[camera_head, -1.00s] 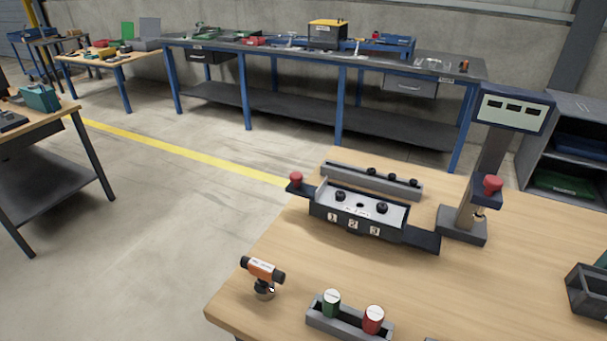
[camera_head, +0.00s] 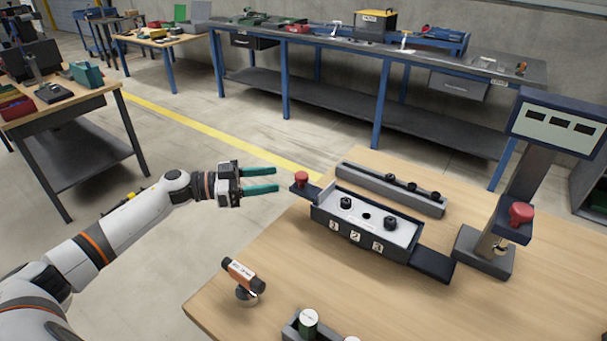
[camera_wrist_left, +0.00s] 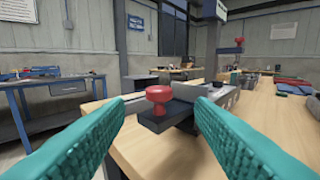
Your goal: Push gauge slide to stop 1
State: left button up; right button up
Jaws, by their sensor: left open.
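The gauge (camera_head: 375,239) is a dark box with a light top plate on the wooden table, with the numbers 1, 2 and 3 on its front. Its slide ends at the left in a dark plate with a red knob (camera_head: 301,178). The knob also shows in the left wrist view (camera_wrist_left: 159,97), ahead and between the fingers. My left gripper (camera_head: 278,180) has teal fingers, is open and empty, and is just left of the knob, pointing at it. It appears apart from the knob. My right gripper is not in view.
The wooden table (camera_head: 270,275) carries a black-and-orange tool (camera_head: 240,275) near its left edge, a grey rail (camera_head: 375,185) behind the gauge, and a display stand (camera_head: 485,252) with a red knob at the right. A tray (camera_head: 292,331) with canisters is at the front.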

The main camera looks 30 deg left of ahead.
aim_at(302, 175)
pick_arm(q)
jog(key=p+x, duration=0.1)
jog(key=x, duration=0.5)
jog(key=shift+w+d, duration=0.25)
jog(key=shift+w, duration=0.05)
jog(key=shift+x, duration=0.85)
